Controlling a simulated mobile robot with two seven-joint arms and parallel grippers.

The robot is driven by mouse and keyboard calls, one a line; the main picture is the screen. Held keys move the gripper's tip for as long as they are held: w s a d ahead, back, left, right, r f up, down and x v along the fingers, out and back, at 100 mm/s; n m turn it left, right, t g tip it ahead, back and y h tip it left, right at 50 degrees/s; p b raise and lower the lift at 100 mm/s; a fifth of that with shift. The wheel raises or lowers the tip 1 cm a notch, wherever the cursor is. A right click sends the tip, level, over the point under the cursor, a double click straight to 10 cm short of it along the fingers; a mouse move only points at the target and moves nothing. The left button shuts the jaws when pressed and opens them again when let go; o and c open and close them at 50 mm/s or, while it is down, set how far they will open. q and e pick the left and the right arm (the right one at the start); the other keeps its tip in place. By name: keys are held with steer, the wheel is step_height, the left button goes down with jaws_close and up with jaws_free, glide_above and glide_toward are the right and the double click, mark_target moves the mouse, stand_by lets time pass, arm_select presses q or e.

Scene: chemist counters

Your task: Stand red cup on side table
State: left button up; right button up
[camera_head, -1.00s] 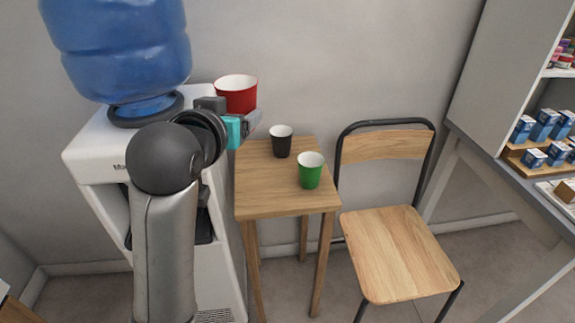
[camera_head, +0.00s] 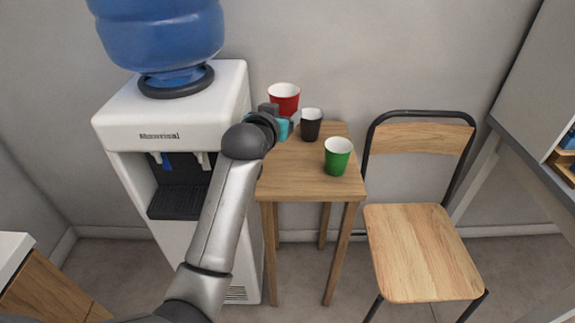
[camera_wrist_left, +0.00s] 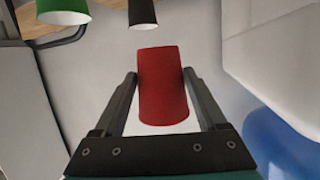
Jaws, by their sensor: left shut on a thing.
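The red cup (camera_head: 284,98) is upright at the back left of the wooden side table (camera_head: 300,185). My left gripper (camera_head: 285,117) is shut on it; its fingers partly hide the cup's lower part in the head view. In the left wrist view the red cup (camera_wrist_left: 163,92) sits between the two fingers. I cannot tell whether its base touches the tabletop. A black cup (camera_head: 311,126) stands on the table just right of it. A green cup (camera_head: 338,157) stands nearer the right front. My right gripper is not in view.
A white water dispenser (camera_head: 170,110) with a blue bottle (camera_head: 160,35) stands left of the table, close to my arm. A wooden chair (camera_head: 420,250) stands to the right. The front left of the tabletop is clear. The wall is close behind.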

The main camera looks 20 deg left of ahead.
arm_select(q)
step_height(320, 180, down, 9)
steer(key=b, duration=0.3)
steer(key=shift+f, duration=0.2)
steer(key=shift+f+b, duration=0.75)
steer(key=shift+f, duration=0.7)
steer(key=shift+f+b, duration=0.35)
steer(key=shift+f, duration=0.65)
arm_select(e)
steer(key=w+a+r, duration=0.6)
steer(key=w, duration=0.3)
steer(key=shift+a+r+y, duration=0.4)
arm_select(q)
steer(key=shift+f, duration=0.2)
steer(key=o, duration=1.2)
steer(key=shift+o, duration=0.2)
